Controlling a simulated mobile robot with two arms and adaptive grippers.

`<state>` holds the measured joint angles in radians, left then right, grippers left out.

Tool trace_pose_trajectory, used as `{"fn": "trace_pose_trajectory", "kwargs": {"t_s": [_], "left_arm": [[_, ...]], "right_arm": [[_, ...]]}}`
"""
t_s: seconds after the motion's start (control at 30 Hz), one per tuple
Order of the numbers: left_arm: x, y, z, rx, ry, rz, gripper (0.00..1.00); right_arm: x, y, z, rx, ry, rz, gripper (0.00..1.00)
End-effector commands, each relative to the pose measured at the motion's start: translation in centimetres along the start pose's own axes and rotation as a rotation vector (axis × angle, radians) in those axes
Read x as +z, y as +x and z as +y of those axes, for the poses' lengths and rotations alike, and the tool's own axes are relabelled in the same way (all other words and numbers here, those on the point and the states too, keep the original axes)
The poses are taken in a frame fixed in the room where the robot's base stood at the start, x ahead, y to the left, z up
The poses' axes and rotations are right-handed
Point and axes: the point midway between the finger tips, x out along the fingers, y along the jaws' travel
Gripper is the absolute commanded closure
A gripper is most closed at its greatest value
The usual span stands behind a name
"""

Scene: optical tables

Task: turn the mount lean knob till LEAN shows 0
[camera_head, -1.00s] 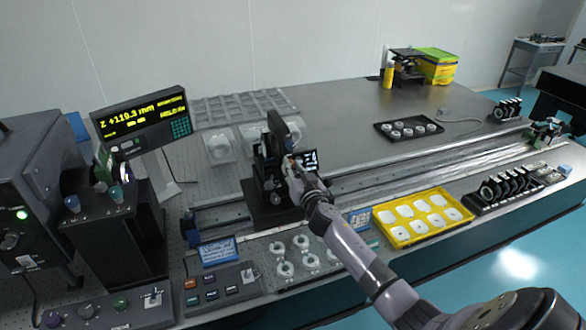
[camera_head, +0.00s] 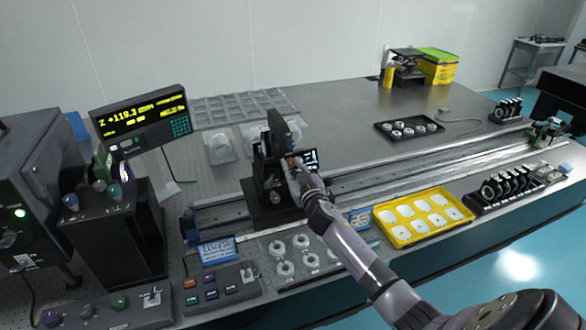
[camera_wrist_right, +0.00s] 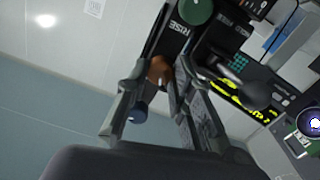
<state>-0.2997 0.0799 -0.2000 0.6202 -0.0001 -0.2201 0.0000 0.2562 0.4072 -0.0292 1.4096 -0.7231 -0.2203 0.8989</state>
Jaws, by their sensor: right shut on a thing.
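The black mount (camera_head: 268,170) stands upright on the rail at mid-picture in the head view. My right gripper (camera_head: 296,166) reaches its right side from the front. In the right wrist view the gripper (camera_wrist_right: 150,88) is shut on a copper-brown knob (camera_wrist_right: 158,70), which I take for the lean knob. A green knob (camera_wrist_right: 196,10) beside a RISE label and a dark blue knob (camera_wrist_right: 139,113) show nearby. A small dark screen (camera_head: 311,159) with white marks sits just beyond the gripper; its value is too small to read. My left gripper is out of view.
A large readout (camera_head: 142,116) at the left shows Z +110.3 mm; its smaller lines are unclear. A yellow tray (camera_head: 398,237) and black holders (camera_head: 505,188) lie right of my arm. A control box (camera_head: 222,288) stands in front.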

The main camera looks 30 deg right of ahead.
Motion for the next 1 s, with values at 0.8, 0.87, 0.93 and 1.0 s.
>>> {"fn": "trace_pose_trajectory", "kwargs": {"t_s": [0.8, 0.87, 0.93, 1.0], "left_arm": [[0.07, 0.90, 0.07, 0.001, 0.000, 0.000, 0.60], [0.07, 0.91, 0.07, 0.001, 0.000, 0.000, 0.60], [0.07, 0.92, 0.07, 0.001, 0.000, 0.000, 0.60], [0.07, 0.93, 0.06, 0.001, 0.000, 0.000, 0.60]], "right_arm": [[0.10, -0.01, -0.13, -0.001, -0.589, -0.001, 1.00], [0.10, -0.01, -0.13, -0.001, -0.606, -0.001, 1.00], [0.10, -0.01, -0.13, -0.001, -0.618, -0.001, 1.00], [0.10, -0.01, -0.13, -0.001, -0.627, -0.001, 1.00]]}}
